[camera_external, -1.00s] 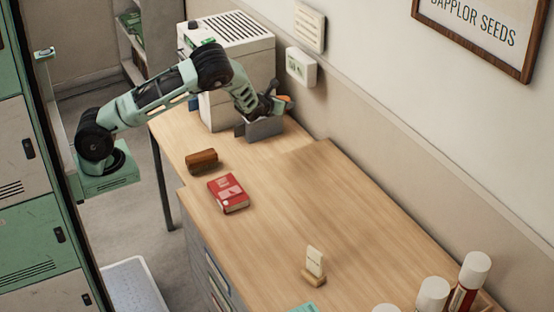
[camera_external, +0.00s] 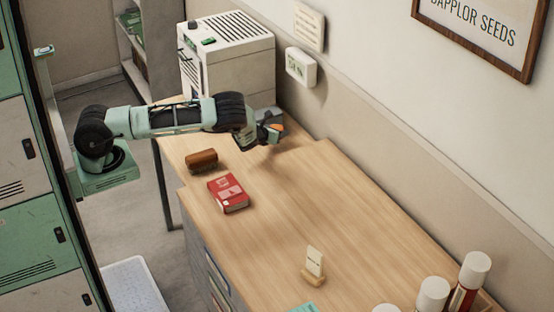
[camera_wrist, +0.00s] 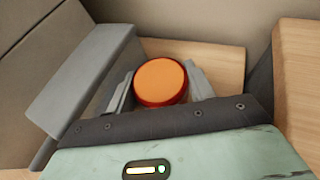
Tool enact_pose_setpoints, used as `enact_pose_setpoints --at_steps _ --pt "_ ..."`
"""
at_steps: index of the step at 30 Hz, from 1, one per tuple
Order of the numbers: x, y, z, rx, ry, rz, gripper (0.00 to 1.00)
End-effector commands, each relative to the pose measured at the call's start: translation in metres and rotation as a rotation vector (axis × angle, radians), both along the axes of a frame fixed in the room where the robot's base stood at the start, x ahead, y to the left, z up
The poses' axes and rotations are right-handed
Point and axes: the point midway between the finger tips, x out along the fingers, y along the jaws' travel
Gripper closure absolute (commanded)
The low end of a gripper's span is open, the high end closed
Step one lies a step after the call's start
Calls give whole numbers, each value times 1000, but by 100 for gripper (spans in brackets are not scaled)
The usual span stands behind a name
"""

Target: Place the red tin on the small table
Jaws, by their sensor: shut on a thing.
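My gripper (camera_wrist: 158,88) is shut on the red tin (camera_wrist: 160,80), a round thing with an orange top and red side, seen between the two grey fingers in the wrist view. In the external view my gripper (camera_external: 270,135) is near the back of the wooden surface, and a small orange part of the tin (camera_external: 276,127) shows at its tip. The tin's underside is hidden. A narrow wooden table (camera_external: 180,136) with a dark leg adjoins the longer desk; I cannot tell whether it is the small table.
A grey box (camera_external: 266,114) stands just behind my gripper, beside a white machine (camera_external: 235,60). A brown case (camera_external: 202,160) and a red book (camera_external: 228,193) lie nearer the camera. The middle of the desk (camera_external: 310,200) is clear. A small card stand (camera_external: 314,266) stands further forward.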

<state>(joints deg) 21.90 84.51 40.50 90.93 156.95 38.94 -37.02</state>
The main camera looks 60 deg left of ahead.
Motion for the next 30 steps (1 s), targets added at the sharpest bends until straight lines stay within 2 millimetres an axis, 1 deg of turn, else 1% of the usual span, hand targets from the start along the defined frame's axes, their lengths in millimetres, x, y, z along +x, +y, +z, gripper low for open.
enact_pose_setpoints --at_steps 2,6,9,23,24,30 --pt "0 0 -7 1 1 -2 71" --pt "0 0 -27 2 1 -2 71" --pt "0 0 -38 1 1 -2 71" --pt "0 0 -44 0 -1 0 71" --pt "0 0 -44 -1 0 0 38" --pt "0 0 -44 0 0 0 38"
